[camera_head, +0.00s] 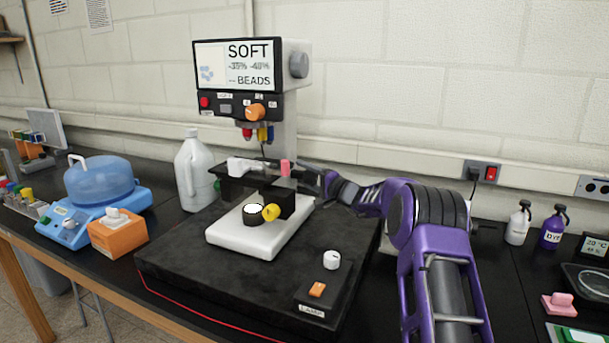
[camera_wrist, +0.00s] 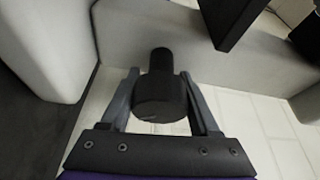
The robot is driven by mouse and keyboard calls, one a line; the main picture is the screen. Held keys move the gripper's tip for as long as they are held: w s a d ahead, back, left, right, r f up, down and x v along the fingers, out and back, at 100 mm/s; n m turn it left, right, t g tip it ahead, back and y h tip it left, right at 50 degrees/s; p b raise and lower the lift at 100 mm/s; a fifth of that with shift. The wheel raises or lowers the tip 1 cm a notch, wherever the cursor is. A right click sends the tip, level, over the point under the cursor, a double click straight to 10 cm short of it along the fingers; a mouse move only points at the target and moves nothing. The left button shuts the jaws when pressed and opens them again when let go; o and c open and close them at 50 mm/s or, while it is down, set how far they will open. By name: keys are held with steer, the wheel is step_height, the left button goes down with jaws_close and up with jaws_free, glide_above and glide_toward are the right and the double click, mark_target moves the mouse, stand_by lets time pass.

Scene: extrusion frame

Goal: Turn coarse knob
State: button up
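The microscope has a white base (camera_head: 258,239) and a black stage (camera_head: 234,187) on the black bench. On its near side is a black knob with a white face (camera_head: 253,214), with a yellow knob (camera_head: 271,212) beside it.
A lamp box with a white dial (camera_head: 331,260) is in front. A white jug (camera_head: 195,172), an orange box (camera_head: 117,234) and a blue water bath (camera_head: 98,184) stand left; small bottles (camera_head: 518,223) stand right.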

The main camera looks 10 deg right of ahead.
steer(key=c, duration=0.6)
steer(key=shift+f+m+b, duration=0.15)
steer(key=shift+m+b, duration=0.25)
steer(key=shift+m, duration=0.3)
steer(key=shift+m+g+h, duration=0.4)
steer(key=shift+m+g, duration=0.1)
steer(key=shift+m, duration=0.5)
steer(key=o, duration=1.4)
steer(key=shift+c, duration=0.2)
steer(key=b+v, duration=0.1)
steer(key=v, duration=1.6)
steer(key=shift+s+b, duration=0.2)
steer(key=shift+b, duration=0.1)
